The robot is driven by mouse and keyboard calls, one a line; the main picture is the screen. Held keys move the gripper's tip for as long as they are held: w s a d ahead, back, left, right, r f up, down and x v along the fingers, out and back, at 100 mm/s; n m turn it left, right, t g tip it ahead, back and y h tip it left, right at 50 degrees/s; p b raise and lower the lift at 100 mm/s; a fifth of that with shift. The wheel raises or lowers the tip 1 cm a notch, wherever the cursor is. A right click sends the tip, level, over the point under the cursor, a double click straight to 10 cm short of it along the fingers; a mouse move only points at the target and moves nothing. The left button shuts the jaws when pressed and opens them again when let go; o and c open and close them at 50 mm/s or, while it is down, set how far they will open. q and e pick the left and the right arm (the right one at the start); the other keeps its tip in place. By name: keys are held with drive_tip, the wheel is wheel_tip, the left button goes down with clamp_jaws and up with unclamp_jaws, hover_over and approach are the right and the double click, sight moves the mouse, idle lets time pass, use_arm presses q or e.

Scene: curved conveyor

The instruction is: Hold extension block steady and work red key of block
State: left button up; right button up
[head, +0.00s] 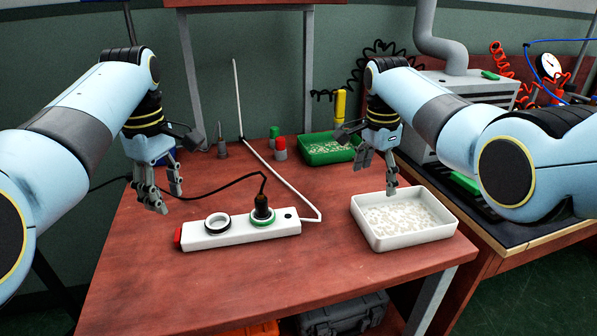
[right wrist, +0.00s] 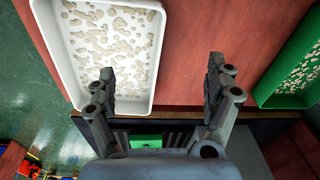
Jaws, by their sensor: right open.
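The white extension block (head: 240,235) lies on the red-brown table. Its red key (head: 178,238) is at the left end. The block has two round sockets; a black plug (head: 262,208) stands in the green-ringed one, and the other (head: 217,223) is empty. A white cord leaves its right end. My left gripper (head: 160,203) hangs above the table, left of and behind the block, apart from it; its fingers look parted and nothing shows between them. My right gripper (head: 375,180) is open and empty above the table, behind the white tray; its spread fingers show in the right wrist view (right wrist: 162,85).
A white tray (head: 412,240) with pale pieces stands right of the block. A green tray (head: 330,158) is behind it. Red (head: 280,150) and green (head: 274,134) capped items stand at the back. A black cable runs to the plug. The table front is clear.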

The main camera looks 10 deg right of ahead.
wheel_tip(320, 180, up, 4)
drive_tip(key=m, duration=0.2)
hover_over(293, 215)
drive_tip(key=shift+g+y, duration=0.3)
drive_tip(key=shift+y, duration=0.1)
wheel_tip(293, 215, down, 11)
drive_tip(key=shift+r, duration=0.15)
drive_tip(key=shift+c, duration=0.4)
drive_tip(key=c, duration=1.6)
drive_tip(key=o, duration=0.9)
drive_tip(key=c, duration=0.9)
use_arm(q)
drive_tip(key=shift+c, duration=0.4)
